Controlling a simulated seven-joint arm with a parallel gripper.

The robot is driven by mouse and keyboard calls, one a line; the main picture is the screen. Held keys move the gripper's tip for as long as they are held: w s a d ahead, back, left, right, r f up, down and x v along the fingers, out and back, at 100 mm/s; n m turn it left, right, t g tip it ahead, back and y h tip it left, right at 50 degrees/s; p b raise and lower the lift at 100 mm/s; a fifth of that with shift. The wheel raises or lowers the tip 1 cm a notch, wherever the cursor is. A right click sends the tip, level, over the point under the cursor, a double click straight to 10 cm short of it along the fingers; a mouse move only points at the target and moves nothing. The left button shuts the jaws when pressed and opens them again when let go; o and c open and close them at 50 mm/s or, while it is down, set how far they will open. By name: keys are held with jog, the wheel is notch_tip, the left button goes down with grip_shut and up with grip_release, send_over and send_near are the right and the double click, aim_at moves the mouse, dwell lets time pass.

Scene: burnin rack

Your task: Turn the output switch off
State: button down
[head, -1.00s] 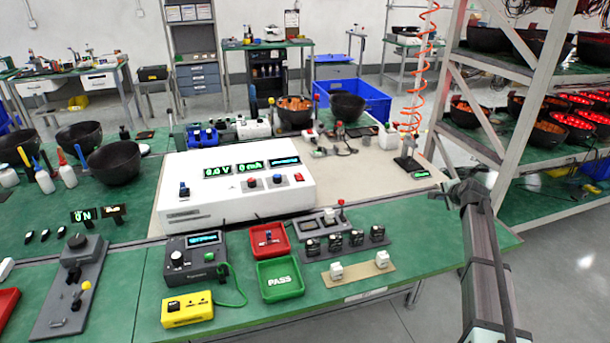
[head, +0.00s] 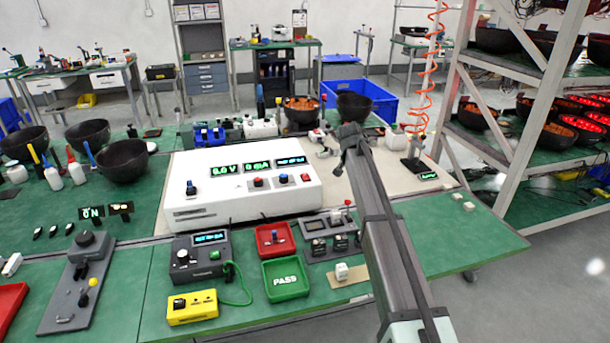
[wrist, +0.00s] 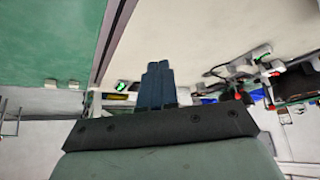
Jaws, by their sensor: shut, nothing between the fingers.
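The white power supply (head: 245,205) stands on the pale mat, its displays lit green and blue, the first reading about 0.0 V. A blue-tipped toggle (head: 191,188) stands up at the left of its panel. Red and dark knobs and a red switch (head: 305,178) sit further right. I cannot tell which control is the output switch, or its position. My gripper (wrist: 158,72) is shut and empty in the wrist view. In the head view my arm's end is above the mat, right of the supply and apart from it; the fingertips are unclear there.
A grey meter box (head: 200,258), yellow box (head: 192,307), green PASS tray (head: 285,279) and red tray (head: 274,240) lie in front of the supply. Black bowls (head: 123,160) and bottles stand left. A metal rack (head: 540,110) rises right. My arm hides part of the front-right bench.

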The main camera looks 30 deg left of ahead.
aim_at(303, 175)
jog(key=s+a+r+n+t+h, duration=0.2)
jog(key=s+a+r+h, duration=0.2)
jog(key=s+a+r, duration=0.7)
jog(key=s+a, duration=0.1)
jog(key=a, duration=0.3)
jog(key=shift+s+r+n, duration=0.15)
jog(key=shift+r+n, duration=0.15)
jog(key=shift+r, duration=0.1)
jog(key=shift+a+f, duration=0.1)
jog(key=shift+f, duration=0.1)
jog(key=shift+w+a+f, duration=0.1)
jog(key=shift+w+f, duration=0.05)
jog(key=shift+f, duration=1.25)
jog(key=shift+w+a+f, duration=0.1)
jog(key=shift+a+f, duration=0.05)
jog(key=shift+f, duration=1.25)
jog(key=shift+w+a+f, duration=0.1)
jog(key=shift+w+f, duration=0.05)
jog(key=shift+f, duration=1.25)
jog(key=shift+f, duration=0.7)
jog(key=shift+r, duration=0.1)
jog(key=shift+r, duration=0.65)
jog(key=shift+r, duration=0.1)
jog(key=shift+s+d+r, duration=0.1)
jog(key=shift+r, duration=1.1)
jog(key=shift+s+d+r, duration=0.1)
jog(key=shift+r, duration=1.1)
